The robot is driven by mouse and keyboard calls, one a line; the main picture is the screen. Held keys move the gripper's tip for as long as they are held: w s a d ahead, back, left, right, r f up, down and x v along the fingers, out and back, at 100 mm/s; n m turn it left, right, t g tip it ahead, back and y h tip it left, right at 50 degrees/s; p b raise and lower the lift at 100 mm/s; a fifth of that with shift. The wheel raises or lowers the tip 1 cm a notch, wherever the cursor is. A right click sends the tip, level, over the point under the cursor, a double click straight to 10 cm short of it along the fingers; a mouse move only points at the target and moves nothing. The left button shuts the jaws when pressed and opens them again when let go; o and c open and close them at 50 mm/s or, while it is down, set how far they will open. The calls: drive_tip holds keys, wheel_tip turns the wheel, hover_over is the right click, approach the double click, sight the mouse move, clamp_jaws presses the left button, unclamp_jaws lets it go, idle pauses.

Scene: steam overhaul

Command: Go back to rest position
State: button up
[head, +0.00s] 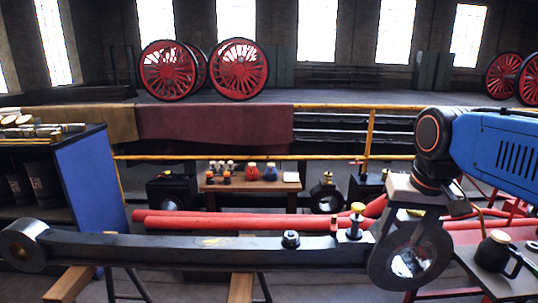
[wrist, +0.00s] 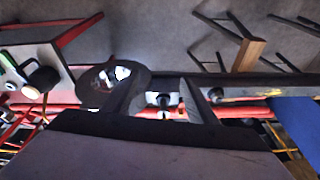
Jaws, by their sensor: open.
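My gripper (head: 414,212) is at the right in the head view, in front of the large eye end of a long dark steel rod (head: 200,250). In the wrist view my gripper (wrist: 160,104) shows two dark fingers spread apart. A small dark and pale fitting appears between them in the picture; I see no contact. A fitting with a yellow top (head: 356,218) stands upright on the rod, left of my gripper. A dark nut-like fitting (head: 291,239) sits farther left on the rod. The rod's large eye (wrist: 112,84) also shows left of the fingers in the wrist view.
The rod rests on wooden-topped trestles (head: 240,288). A side table with a black can (head: 494,255) is at the right. A blue-sided cabinet (head: 88,190) is at the left. Red pipes (head: 220,222) and a small bench (head: 247,186) with bottles lie behind, before a yellow railing (head: 220,157).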

drive_tip(key=s+f+n+t, duration=0.1)
drive_tip(key=s+f, duration=0.9)
drive_tip(key=f, duration=0.2)
drive_tip(key=shift+s+d+n+t, duration=0.2)
drive_tip(key=shift+n+t, duration=0.1)
drive_tip(key=shift+n, duration=0.1)
